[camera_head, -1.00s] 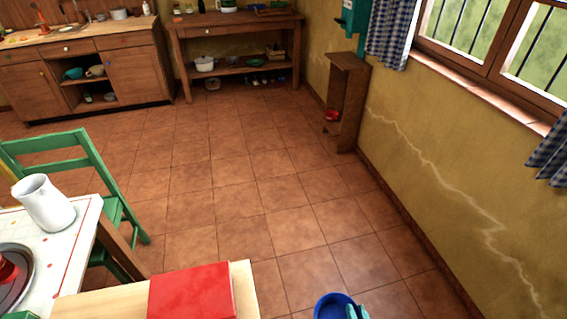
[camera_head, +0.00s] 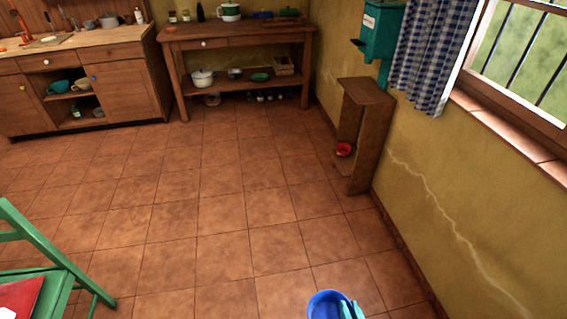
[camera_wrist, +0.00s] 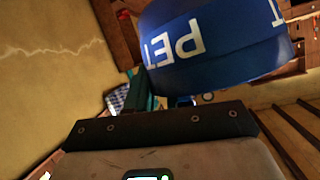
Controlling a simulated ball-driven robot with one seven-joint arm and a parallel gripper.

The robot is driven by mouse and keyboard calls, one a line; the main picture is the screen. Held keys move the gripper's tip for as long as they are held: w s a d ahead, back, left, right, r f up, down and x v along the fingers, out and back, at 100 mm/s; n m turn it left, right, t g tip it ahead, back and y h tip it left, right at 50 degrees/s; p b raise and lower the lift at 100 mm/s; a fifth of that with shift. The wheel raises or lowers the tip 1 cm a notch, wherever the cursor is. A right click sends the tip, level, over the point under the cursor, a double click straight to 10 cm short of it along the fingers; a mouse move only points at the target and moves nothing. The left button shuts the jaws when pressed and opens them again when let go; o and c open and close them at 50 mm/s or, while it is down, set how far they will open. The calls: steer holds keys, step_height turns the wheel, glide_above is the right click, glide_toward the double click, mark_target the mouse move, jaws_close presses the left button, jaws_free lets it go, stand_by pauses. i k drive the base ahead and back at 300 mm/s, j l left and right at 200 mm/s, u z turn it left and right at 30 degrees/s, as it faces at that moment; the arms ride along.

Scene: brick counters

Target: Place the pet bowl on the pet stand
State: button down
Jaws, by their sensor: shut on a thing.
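The pet bowl (camera_head: 325,304) is deep blue and round, at the bottom edge of the head view. In the wrist view the bowl (camera_wrist: 215,42) shows white letters reading "PET", upside down. My gripper (camera_head: 347,309), with teal fingers, is shut on the bowl's right side and holds it above the floor. A narrow wooden stand (camera_head: 367,92) stands against the yellow wall, ahead and slightly right of the bowl; it looks like the pet stand. A red bowl (camera_head: 344,150) sits on its low shelf. Open floor lies between my gripper and the stand.
A green chair (camera_head: 62,275) is at the lower left. A wooden side table (camera_head: 235,40) with pots and a sink cabinet (camera_head: 120,85) line the back. A teal dispenser (camera_head: 378,40) hangs above the stand beside a checked curtain (camera_head: 435,50). The tiled floor in the middle is clear.

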mark_target(363, 89)
steer(key=i+l, duration=0.3)
steer(key=i, duration=0.25)
steer(key=i+l+u, duration=0.1)
steer(key=i+l, duration=0.25)
steer(key=i, duration=0.2)
steer(key=i+l, duration=0.35)
steer(key=i, duration=0.2)
